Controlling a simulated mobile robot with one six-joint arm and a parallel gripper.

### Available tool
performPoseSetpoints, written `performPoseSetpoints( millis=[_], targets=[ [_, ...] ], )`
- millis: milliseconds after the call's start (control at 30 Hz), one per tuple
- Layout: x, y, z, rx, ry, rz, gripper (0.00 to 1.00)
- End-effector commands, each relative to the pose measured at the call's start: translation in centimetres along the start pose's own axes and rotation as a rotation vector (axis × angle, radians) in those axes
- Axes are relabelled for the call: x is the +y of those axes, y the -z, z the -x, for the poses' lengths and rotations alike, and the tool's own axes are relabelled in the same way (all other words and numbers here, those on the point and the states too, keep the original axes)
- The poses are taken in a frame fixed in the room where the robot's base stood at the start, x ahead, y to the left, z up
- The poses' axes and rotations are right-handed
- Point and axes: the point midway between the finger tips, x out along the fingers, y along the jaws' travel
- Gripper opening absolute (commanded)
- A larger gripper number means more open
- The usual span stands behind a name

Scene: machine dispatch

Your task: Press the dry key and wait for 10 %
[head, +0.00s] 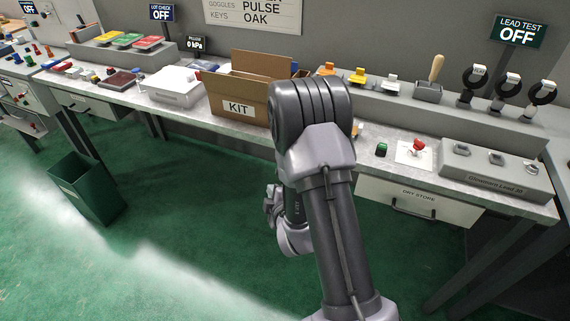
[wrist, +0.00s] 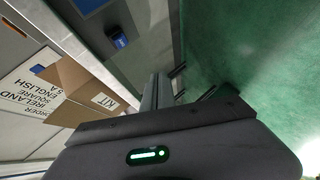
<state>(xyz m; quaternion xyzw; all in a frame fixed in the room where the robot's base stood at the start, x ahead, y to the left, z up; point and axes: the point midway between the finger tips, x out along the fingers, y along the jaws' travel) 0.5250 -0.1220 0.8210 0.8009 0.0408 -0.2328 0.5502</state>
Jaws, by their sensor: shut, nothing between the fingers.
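No key with a readable "dry" label shows. A small green key or button (head: 382,149) sits on the bench right of my arm, beside a red knob (head: 417,146) on a white plate; I cannot tell whether either is the dry key. A drawer below reads "DRY STORE" (head: 419,196). A small display (head: 194,43) at the back wall shows a reading starting with 0; its unit is too small to be sure of. My gripper (head: 270,205) hangs low in front of the bench, apart from it. It is shut and empty; its fingers (wrist: 158,92) also show in the wrist view.
A cardboard KIT box (head: 225,103) stands open on the bench behind my arm. Right are a grey block (head: 495,170) and several black rings on stands. A green bin (head: 88,190) stands on the floor at left. The green floor between is clear.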

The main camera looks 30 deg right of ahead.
Motion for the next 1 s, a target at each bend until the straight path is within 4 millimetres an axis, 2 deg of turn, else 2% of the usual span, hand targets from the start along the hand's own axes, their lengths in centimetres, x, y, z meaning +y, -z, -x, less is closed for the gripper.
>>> performPoseSetpoints(
  millis=[167, 433, 633, 1000],
  targets=[
    [0.8, -0.6, -0.7, -0.002, 0.000, -0.003, 0.00],
    [3.0, -2.6, -3.5, -0.002, -0.001, -0.003, 0.00],
    [3.8, -3.9, -5.4, 0.000, -0.002, -0.003, 0.00],
    [4.5, -4.5, -6.1, 0.000, 0.001, -0.001, 0.00]
  ],
)
